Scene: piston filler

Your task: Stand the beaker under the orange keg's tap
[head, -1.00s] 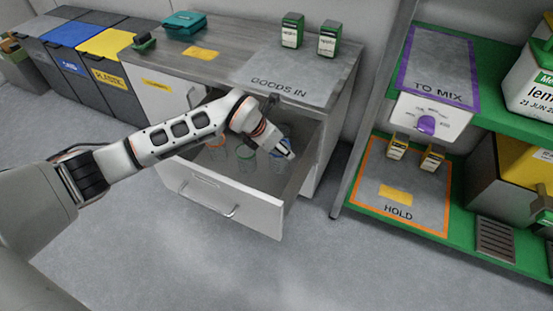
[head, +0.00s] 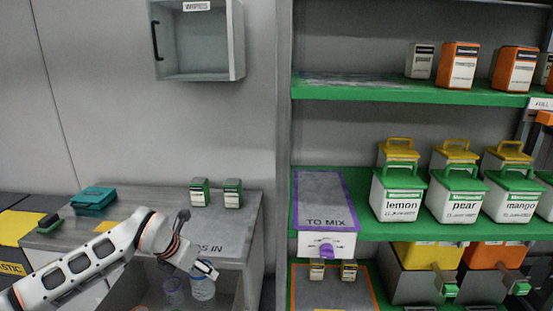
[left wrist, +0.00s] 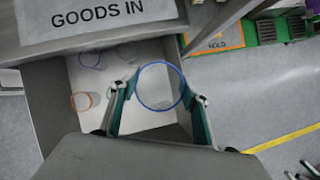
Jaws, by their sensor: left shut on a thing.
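A clear beaker with a blue rim (head: 203,291) is in the open drawer in the head view. My left gripper (head: 207,270) is at its rim. In the left wrist view the blue-rimmed beaker (left wrist: 160,106) is between the two fingers of my left gripper (left wrist: 160,98), which is shut on it. The orange keg (head: 493,256) is on the lower right shelf in the head view, with a green-handled tap (head: 517,285) at its front. The space below that tap is mostly cut off by the picture's bottom edge. My right gripper is not in view.
Other beakers, one purple-rimmed (left wrist: 90,60) and one orange-rimmed (left wrist: 81,101), stand in the drawer (left wrist: 55,110). A yellow keg (head: 428,255) is left of the orange one. The shelf unit's upright (head: 284,150) stands between counter and shelves.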

